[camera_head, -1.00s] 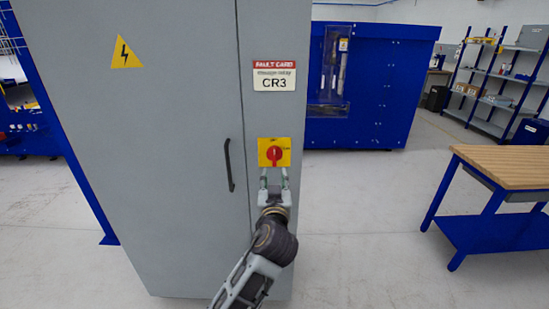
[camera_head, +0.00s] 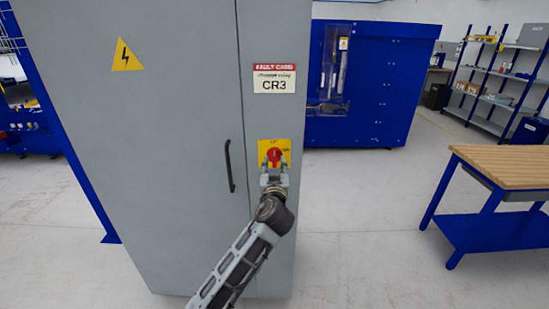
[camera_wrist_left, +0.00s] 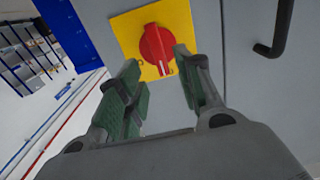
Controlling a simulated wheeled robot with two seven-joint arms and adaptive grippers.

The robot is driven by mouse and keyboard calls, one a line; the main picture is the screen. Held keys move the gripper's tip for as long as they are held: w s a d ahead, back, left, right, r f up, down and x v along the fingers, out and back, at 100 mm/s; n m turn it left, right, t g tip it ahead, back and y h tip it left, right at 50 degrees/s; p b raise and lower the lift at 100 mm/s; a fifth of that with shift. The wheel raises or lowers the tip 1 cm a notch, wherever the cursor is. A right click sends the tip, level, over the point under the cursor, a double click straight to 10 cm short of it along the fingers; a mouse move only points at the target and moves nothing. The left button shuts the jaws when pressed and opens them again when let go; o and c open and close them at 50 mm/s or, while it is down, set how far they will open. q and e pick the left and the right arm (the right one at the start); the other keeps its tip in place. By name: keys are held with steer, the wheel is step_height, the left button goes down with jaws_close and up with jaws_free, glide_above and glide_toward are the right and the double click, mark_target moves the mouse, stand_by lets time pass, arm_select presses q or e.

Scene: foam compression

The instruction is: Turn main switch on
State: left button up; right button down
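The main switch is a red rotary knob (camera_head: 274,156) on a yellow plate (camera_head: 284,146), mounted on the grey cabinet's narrow right panel. In the left wrist view the knob (camera_wrist_left: 156,46) shows a white mark at its lower end, and the yellow plate (camera_wrist_left: 126,27) looks tilted. My left gripper (camera_head: 273,170) is at the knob's lower side in the head view. In the left wrist view its green-padded fingers (camera_wrist_left: 158,72) are apart, with nothing between the pads; the tips are close to the knob's lower edge. I cannot tell whether they touch. My right gripper is not in view.
The grey cabinet (camera_head: 180,130) has a dark door handle (camera_head: 229,166) left of the switch. A CR3 fault card (camera_head: 274,78) is above it. A wood-topped blue bench (camera_head: 500,167) stands at the right. The floor between is clear.

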mark_target(274, 156)
arm_select(q)
steer(key=shift+w+p, duration=0.5)
steer(key=shift+w, duration=2.25)
jaws_close()
